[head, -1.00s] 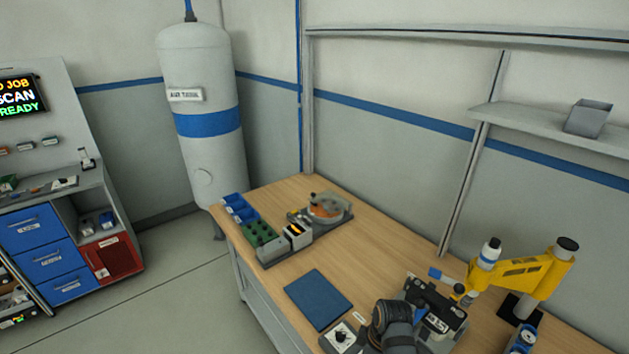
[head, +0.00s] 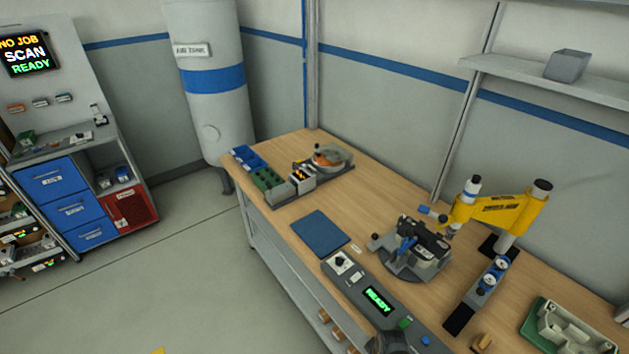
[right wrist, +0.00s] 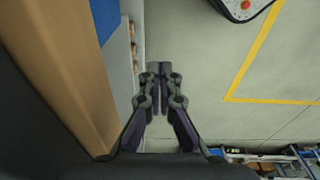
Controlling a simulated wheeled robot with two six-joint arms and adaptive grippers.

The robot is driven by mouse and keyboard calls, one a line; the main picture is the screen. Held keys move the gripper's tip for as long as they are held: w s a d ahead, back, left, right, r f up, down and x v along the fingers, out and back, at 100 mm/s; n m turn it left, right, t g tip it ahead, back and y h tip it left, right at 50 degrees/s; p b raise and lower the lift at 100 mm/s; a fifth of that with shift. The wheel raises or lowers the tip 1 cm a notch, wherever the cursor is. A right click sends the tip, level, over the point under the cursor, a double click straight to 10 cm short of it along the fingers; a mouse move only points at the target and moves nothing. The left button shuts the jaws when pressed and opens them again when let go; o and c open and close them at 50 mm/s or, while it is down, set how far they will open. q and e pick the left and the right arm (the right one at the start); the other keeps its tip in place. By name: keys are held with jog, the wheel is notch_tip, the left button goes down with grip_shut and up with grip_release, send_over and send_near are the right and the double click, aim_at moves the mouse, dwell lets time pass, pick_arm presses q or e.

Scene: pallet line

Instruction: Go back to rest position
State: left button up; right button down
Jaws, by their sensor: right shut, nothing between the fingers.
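My right gripper (right wrist: 160,75) shows in the right wrist view with its fingers together and nothing between them. It hangs over the floor, just off the edge of the wooden workbench (right wrist: 60,75). In the head view a dark part of my arm shows at the bottom edge, in front of the bench (head: 390,215). My left gripper is in neither view.
On the bench are a blue mat (head: 320,232), a control box (head: 375,297) reading READY, a round fixture (head: 415,265), a yellow press arm (head: 490,209) and a green tray (head: 570,335). A blue-drawer cabinet (head: 75,208) stands left. The floor (head: 200,290) between is clear.

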jog(key=s+d+f+m+h, duration=0.1)
jog(key=s+d+f+m, duration=0.3)
jog(key=s, duration=0.5)
jog(key=s+d+f+m, duration=0.1)
jog(key=s+d+f, duration=0.2)
jog(key=s+f, duration=0.55)
jog(key=s+d+f+m+h, duration=0.1)
jog(key=s+d+f+m, duration=0.25)
jog(key=s, duration=0.75)
pick_arm(q)
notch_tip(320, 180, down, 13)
jog(key=b, duration=1.3)
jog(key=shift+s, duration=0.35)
pick_arm(e)
notch_tip(320, 180, down, 13)
jog(key=w+n, duration=0.1)
jog(key=shift+w+y, duration=0.2)
jog(key=shift+y, duration=0.1)
